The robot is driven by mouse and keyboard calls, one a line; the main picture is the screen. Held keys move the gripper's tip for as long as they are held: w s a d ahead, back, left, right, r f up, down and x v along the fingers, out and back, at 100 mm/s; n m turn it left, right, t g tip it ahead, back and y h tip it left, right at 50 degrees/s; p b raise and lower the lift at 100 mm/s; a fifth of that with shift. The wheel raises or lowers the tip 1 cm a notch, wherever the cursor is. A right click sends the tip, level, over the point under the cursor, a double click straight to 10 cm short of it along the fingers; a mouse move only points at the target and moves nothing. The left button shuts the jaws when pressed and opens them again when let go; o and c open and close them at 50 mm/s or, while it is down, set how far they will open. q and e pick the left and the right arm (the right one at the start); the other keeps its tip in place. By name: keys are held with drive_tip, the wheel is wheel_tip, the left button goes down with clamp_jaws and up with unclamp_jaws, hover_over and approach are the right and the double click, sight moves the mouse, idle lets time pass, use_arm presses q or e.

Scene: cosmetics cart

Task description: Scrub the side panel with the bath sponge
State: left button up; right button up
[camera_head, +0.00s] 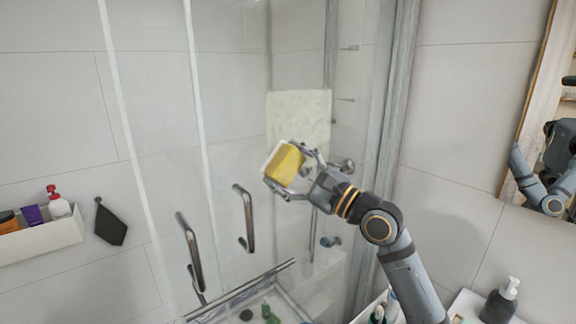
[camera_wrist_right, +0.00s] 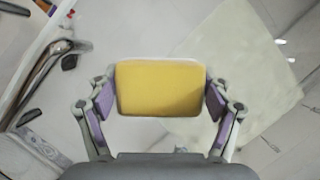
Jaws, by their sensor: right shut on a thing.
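A yellow bath sponge with a pale layer on one side (camera_head: 284,163) is held in my right gripper (camera_head: 293,171), in front of the glass shower enclosure. In the right wrist view the sponge (camera_wrist_right: 160,88) sits squarely between the two purple-padded fingers of the gripper (camera_wrist_right: 158,95). The glass side panel (camera_head: 235,130) stands behind the sponge. A pale, cloudy rectangular patch (camera_head: 299,112) shows just above and behind the sponge, and it also shows at the right in the right wrist view (camera_wrist_right: 235,85). I cannot tell whether the sponge touches the glass. My left gripper is out of view.
Metal handles (camera_head: 248,218) stick out from the glass at lower left. A white shelf with bottles (camera_head: 42,243) and a black hanging cloth (camera_head: 110,226) are on the left wall. A soap bottle (camera_head: 500,303) stands at lower right, below a mirror (camera_head: 545,165).

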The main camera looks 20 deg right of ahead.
drive_tip(key=shift+w, duration=0.2)
drive_tip(key=shift+w+a+p, duration=0.25)
drive_tip(key=shift+w+p, duration=0.2)
drive_tip(key=shift+w, duration=0.15)
